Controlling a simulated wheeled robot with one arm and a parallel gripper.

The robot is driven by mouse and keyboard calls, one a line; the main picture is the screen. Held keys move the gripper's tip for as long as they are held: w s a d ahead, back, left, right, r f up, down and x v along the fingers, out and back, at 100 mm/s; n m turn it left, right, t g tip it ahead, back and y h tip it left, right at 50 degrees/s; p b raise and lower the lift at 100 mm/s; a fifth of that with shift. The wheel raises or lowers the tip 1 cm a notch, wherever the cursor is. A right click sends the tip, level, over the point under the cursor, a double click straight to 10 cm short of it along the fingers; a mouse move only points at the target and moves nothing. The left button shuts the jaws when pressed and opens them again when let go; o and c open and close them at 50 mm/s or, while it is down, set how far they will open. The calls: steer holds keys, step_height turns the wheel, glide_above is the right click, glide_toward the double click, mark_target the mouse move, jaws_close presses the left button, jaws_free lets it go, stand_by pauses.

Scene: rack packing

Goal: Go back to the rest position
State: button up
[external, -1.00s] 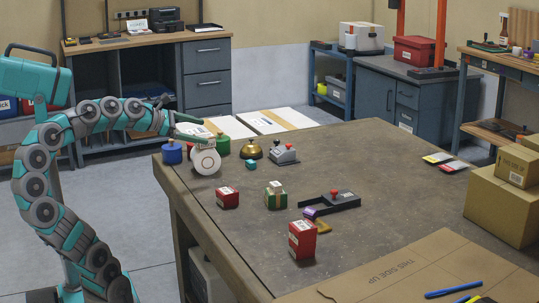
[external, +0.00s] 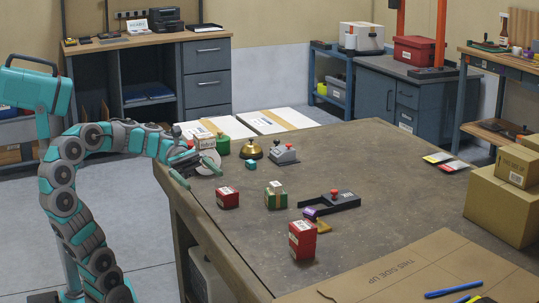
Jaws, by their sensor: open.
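My gripper (external: 184,170) is open at the end of my teal and grey arm, over the far left edge of the brown worktable (external: 355,165). Its fingers point to the right and down and appear empty. A white disc-like item (external: 211,163) stands just behind the fingers, partly hidden by them. I cannot tell whether they touch. A small white box (external: 204,143) shows above the disc.
A green weight (external: 223,145), a brass bell (external: 251,150), a grey device with a knob (external: 284,155), red boxes (external: 302,240) and a green gift box (external: 275,197) stand on the table. Cardboard boxes (external: 505,200) fill the right corner.

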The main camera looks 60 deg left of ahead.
steer(key=s+f+m+g+y+p, duration=0.1)
steer(key=s+f+m+g+y, duration=0.25)
steer(key=f, duration=0.55)
steer(key=s+f+m+g+y+p, duration=0.1)
steer(key=s+f+m+y, duration=0.25)
steer(key=s+f, duration=0.45)
steer(key=s+a+f+m+y+p, duration=0.1)
steer(key=a+f+m+y, duration=0.3)
steer(key=a, duration=0.4)
steer(key=s+a+f+m+y+p, duration=0.1)
steer(key=a+f+m+y, duration=0.4)
steer(key=a+f, duration=0.3)
steer(key=shift+s+a+f+m+y, duration=0.25)
steer(key=shift+a+f+m+y, duration=0.05)
steer(key=shift+a+f+y, duration=0.1)
